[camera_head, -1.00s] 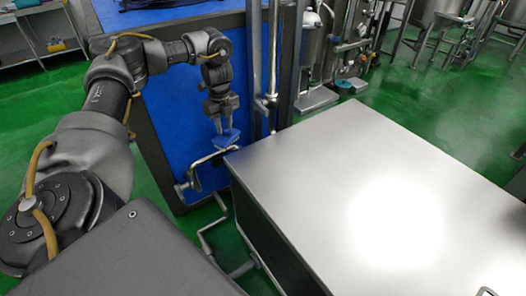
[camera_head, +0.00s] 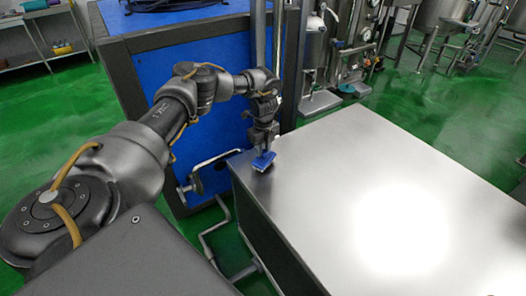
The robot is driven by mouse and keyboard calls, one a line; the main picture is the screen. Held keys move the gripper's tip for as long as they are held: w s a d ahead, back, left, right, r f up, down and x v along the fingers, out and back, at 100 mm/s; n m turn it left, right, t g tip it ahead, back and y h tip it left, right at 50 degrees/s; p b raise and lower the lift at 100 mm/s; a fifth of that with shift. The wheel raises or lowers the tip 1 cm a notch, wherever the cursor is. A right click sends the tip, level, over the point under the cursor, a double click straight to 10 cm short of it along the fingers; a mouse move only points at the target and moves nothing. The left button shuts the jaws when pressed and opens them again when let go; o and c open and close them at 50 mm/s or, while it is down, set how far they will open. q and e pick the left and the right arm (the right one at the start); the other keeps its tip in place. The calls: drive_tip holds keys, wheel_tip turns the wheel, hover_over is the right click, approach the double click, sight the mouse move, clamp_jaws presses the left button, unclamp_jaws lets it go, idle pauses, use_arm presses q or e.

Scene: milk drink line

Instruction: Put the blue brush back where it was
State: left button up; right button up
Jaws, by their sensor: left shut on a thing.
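The blue brush (camera_head: 264,161) is small and hangs below my left gripper (camera_head: 262,146), which is shut on it. The gripper points downward over the far left corner of the steel table (camera_head: 330,150). The brush is at or just above the tabletop; I cannot tell whether it touches. The gripper's fingers hide the upper part of the brush. My right gripper is not in view.
The tabletop is otherwise bare, with a bright glare at its right. A blue machine panel with a dark frame (camera_head: 122,75) stands behind my left arm. Pipes and a valve (camera_head: 193,184) sit left of the table. Steel equipment (camera_head: 318,102) stands behind it.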

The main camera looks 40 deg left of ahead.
use_arm(q)
drive_tip(key=shift+f, duration=0.85)
drive_tip(key=shift+c, duration=0.4)
drive_tip(key=o, duration=1)
drive_tip(key=shift+f, duration=0.1)
drive_tip(key=shift+c, duration=0.2)
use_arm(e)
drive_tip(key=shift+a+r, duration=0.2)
use_arm(q)
drive_tip(key=shift+r, duration=0.45)
wheel_tip(320, 180, up, 11)
drive_tip(key=shift+r, duration=0.15)
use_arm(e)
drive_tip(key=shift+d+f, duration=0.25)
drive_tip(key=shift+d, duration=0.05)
